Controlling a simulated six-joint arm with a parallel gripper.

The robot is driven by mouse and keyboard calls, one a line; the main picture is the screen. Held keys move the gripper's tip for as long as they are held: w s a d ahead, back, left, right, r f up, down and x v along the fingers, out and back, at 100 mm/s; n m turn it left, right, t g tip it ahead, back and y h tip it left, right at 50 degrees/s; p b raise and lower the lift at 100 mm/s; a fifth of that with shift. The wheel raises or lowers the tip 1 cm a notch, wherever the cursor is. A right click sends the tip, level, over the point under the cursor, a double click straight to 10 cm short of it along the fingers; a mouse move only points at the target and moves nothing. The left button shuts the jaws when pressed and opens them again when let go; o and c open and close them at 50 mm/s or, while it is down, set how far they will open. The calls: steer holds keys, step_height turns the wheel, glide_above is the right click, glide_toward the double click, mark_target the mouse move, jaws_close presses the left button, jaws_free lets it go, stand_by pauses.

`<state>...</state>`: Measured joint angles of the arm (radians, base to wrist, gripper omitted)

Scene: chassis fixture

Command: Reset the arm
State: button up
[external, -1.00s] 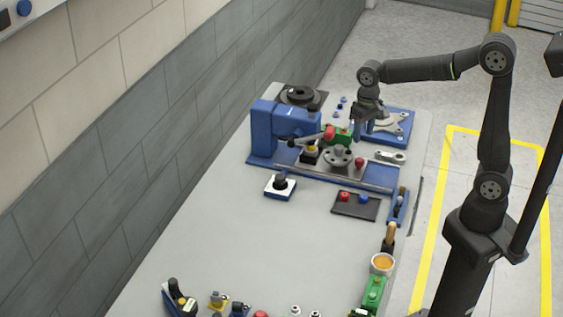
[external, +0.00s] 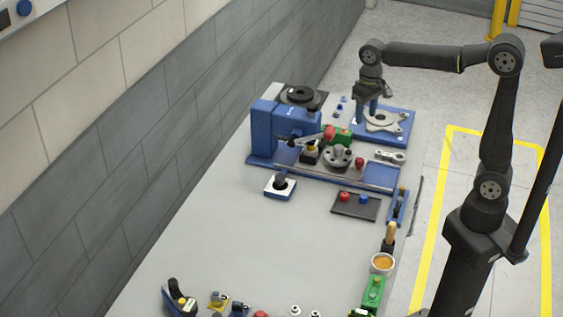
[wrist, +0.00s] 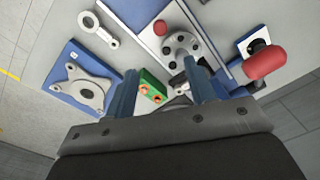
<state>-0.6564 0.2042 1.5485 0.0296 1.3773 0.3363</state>
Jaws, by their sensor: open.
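My gripper (external: 369,108) is open above the far end of the grey table, beside the blue chassis fixture (external: 263,133). In the wrist view its two blue fingers (wrist: 165,93) stand apart with nothing held between them. A green block (wrist: 152,86) with copper-coloured spots shows near the left finger, below it. A grey plate with a round hole (wrist: 88,90) lies on a blue base left of the fingers. A grey disc with holes (wrist: 181,47) sits on the fixture beyond the fingertips. The exact height of my gripper above these parts is hard to tell.
A red-tipped lever (wrist: 266,61) reaches up near the right finger. A cup (external: 382,264) stands at the right table edge. The table's middle (external: 225,240) is clear.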

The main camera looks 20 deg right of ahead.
mark_target(362, 159)
steer(key=f, duration=1.7)
steer(key=shift+s+a+f, duration=0.1)
steer(key=shift+a+f, duration=0.15)
steer(key=shift+s+d, duration=0.15)
